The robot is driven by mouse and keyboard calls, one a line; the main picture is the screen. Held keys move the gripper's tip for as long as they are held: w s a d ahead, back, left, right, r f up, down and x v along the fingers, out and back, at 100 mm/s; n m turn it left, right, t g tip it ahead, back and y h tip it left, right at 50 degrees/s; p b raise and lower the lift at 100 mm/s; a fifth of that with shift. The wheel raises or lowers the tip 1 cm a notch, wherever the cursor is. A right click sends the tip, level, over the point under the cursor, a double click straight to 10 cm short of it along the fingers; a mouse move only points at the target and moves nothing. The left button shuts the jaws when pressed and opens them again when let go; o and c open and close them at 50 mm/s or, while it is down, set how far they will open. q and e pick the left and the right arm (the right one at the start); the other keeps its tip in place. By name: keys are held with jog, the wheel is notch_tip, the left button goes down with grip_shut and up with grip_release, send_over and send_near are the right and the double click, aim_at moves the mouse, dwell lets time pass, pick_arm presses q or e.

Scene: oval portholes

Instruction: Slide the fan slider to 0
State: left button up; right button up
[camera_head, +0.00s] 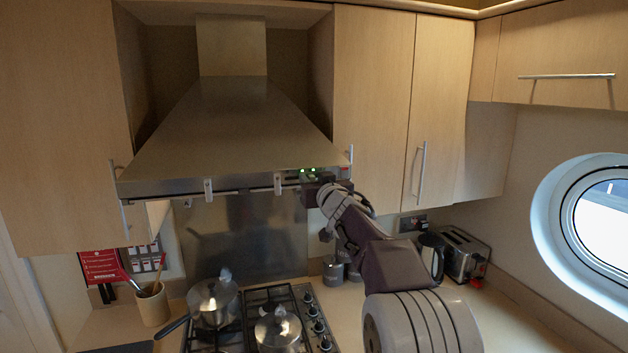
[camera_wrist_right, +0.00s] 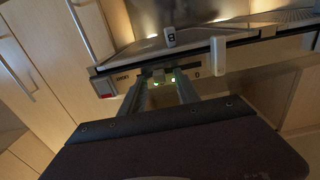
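The range hood (camera_head: 230,130) hangs over the stove, and its control strip with green lights is at the right end of its front edge. In the right wrist view the control strip (camera_wrist_right: 125,78) carries a printed 0 toward its right. A small grey knob (camera_wrist_right: 158,74), apparently the fan slider, shows above two green lights, left of the 0. My right gripper (camera_head: 314,188) is up at the strip. In its wrist view the two fingers (camera_wrist_right: 160,84) stand apart with their tips on either side of the knob; whether they touch it is unclear. My left gripper is not in view.
Pale tags hang from the hood edge, one (camera_wrist_right: 217,55) near the right finger. Below are a stove with a pot (camera_head: 213,302) and a kettle-like pot (camera_head: 278,328). A toaster (camera_head: 462,255) stands on the right counter. Cabinets (camera_head: 385,110) flank the hood.

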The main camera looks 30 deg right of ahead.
grip_shut()
dwell(1.3)
